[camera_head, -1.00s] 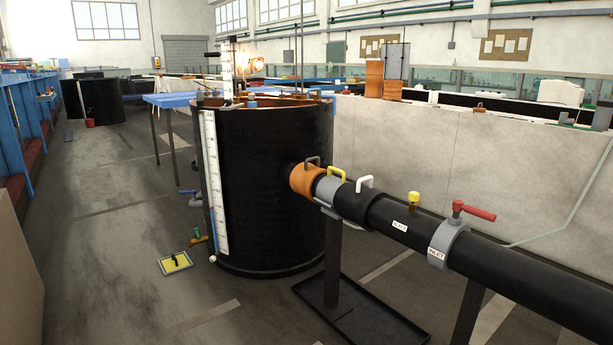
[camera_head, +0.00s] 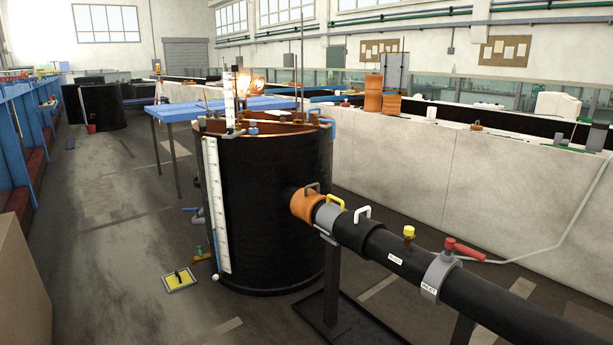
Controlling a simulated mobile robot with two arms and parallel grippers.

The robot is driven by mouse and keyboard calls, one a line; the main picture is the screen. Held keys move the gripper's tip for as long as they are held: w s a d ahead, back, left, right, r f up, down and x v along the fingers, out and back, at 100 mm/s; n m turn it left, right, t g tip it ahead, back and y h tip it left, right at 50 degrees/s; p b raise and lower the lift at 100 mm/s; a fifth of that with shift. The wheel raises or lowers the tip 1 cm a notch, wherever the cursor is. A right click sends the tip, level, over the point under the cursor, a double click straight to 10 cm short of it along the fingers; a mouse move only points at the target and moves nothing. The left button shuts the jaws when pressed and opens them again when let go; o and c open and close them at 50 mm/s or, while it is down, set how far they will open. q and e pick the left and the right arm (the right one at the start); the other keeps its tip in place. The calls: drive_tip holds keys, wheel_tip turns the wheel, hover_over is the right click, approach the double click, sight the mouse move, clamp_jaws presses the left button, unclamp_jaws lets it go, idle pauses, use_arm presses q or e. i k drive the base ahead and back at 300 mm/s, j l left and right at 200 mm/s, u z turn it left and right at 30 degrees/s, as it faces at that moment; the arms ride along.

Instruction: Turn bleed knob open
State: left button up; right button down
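The yellow knob (camera_head: 408,231) stands on a short stem on top of the black pipe (camera_head: 378,244). A small white label (camera_head: 397,259) sits on the pipe's side below it; its lettering is too small to read surely. To the right, a grey collar (camera_head: 440,274) labelled "INLET" carries a red lever handle (camera_head: 466,250) that points right. How far the yellow knob is turned cannot be told. Neither of my grippers shows in the head view.
The pipe joins a big black tank (camera_head: 275,200) through an orange coupling (camera_head: 304,204) and a grey clamp with a yellow handle (camera_head: 333,203). A stand (camera_head: 331,280) holds the pipe. A yellow plate (camera_head: 180,280) lies on the floor. Open floor spreads left of the tank.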

sight(409, 231)
drive_tip(key=z, duration=1.9)
drive_tip(key=u, duration=1.25)
drive_tip(key=z, duration=0.35)
drive_tip(key=i+j+z, duration=0.3)
drive_tip(key=z, duration=0.2)
drive_tip(key=i+j+z, duration=0.2)
drive_tip(key=j+z, duration=0.3)
drive_tip(key=l, duration=0.1)
